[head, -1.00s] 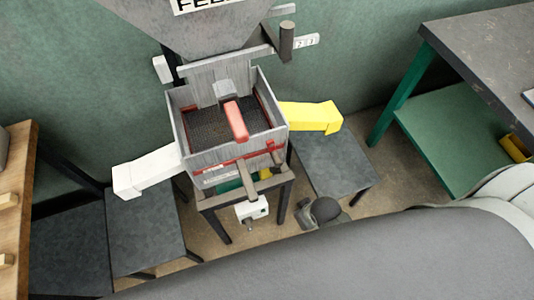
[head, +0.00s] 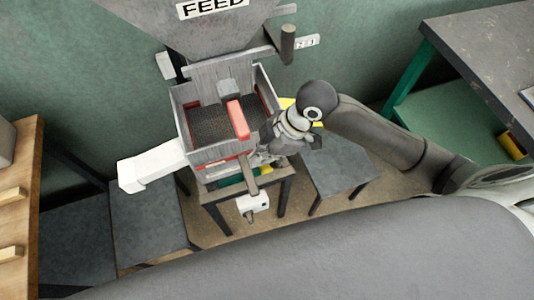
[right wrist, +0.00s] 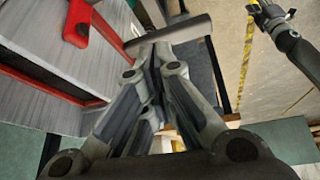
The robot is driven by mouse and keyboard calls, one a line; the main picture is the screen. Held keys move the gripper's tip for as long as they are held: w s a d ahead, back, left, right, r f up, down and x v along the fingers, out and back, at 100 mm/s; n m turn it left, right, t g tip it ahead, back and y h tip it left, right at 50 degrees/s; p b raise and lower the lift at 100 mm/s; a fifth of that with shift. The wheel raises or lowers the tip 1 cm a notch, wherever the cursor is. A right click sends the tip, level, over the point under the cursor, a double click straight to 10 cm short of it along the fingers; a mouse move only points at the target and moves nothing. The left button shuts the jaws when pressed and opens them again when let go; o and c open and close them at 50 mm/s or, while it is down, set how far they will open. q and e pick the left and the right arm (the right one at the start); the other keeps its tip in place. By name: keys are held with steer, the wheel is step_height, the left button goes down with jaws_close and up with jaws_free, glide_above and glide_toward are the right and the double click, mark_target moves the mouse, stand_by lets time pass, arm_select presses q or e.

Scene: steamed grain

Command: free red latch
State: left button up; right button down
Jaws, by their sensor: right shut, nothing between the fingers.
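The red latch (right wrist: 80,22) shows in the right wrist view as a red looped piece with an arm, against the grey wall of the sieve box (right wrist: 50,55). In the head view my right gripper hides the box's front right corner, and I cannot make out the latch there. My right gripper (head: 264,157) is at that corner, below the rim. In the right wrist view its fingers (right wrist: 162,58) are shut and empty, to the right of the latch and apart from it. A grey round bar (right wrist: 170,33) lies just beyond the fingertips. My left gripper is out of view.
A red block (head: 238,118) lies across the open box top. The FEED hopper (head: 200,30) hangs above. A white chute (head: 150,167) sticks out left; a yellow chute is mostly hidden behind my right arm. A grey low table (head: 340,172) stands right, a green-legged bench (head: 480,50) farther right.

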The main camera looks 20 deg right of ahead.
steer(key=w+d+r+n+g, duration=0.1)
steer(key=w+d+r+n, duration=0.1)
steer(key=d, duration=0.3)
steer(key=shift+w+d+r+h, duration=0.2)
steer(key=shift+w+r+h, duration=0.15)
steer(key=shift+r, duration=0.15)
steer(key=p+x, duration=0.1)
steer(key=x, duration=0.9)
